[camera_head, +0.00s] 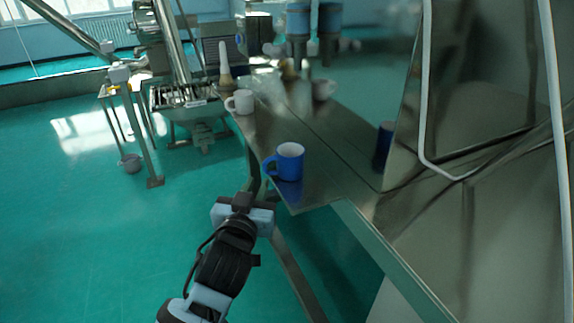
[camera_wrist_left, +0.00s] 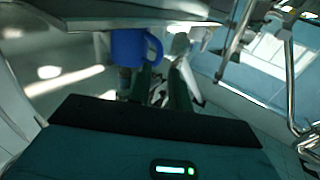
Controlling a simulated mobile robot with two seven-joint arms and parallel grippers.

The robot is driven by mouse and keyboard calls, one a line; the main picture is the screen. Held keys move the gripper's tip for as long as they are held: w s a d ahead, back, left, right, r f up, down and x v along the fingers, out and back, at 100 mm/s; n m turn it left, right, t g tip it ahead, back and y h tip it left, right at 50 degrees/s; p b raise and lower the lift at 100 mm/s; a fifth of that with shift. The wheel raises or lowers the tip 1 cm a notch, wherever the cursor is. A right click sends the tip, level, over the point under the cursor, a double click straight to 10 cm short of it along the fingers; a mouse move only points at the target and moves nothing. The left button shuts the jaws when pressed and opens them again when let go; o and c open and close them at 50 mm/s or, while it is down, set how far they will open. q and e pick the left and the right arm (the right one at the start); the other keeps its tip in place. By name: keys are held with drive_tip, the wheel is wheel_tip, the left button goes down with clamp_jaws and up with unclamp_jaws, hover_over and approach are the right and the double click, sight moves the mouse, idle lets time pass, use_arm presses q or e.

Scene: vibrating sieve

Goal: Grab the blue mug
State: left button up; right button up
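The blue mug (camera_head: 291,162) stands upright near the front left edge of a shiny metal table, its handle pointing left. It also shows in the left wrist view (camera_wrist_left: 128,48), upside down near the top, with its handle on the right. My left gripper (camera_head: 242,200) is in front of and below the mug in the head view, apart from it, near the table's edge. Its fingers do not show clearly, so I cannot tell whether it is open or shut. My right gripper is not in view.
The metal table (camera_head: 335,190) reflects the mug. A white mug (camera_head: 241,102) stands farther back on it. A large metal wall (camera_head: 490,170) rises on the right. A metal machine (camera_head: 190,105) is at the back left. The green floor (camera_head: 90,220) is open at left.

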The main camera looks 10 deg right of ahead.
sight(264, 168)
use_arm(q)
drive_tip(key=shift+x, duration=3)
drive_tip(key=shift+r, duration=0.15)
clamp_jaws()
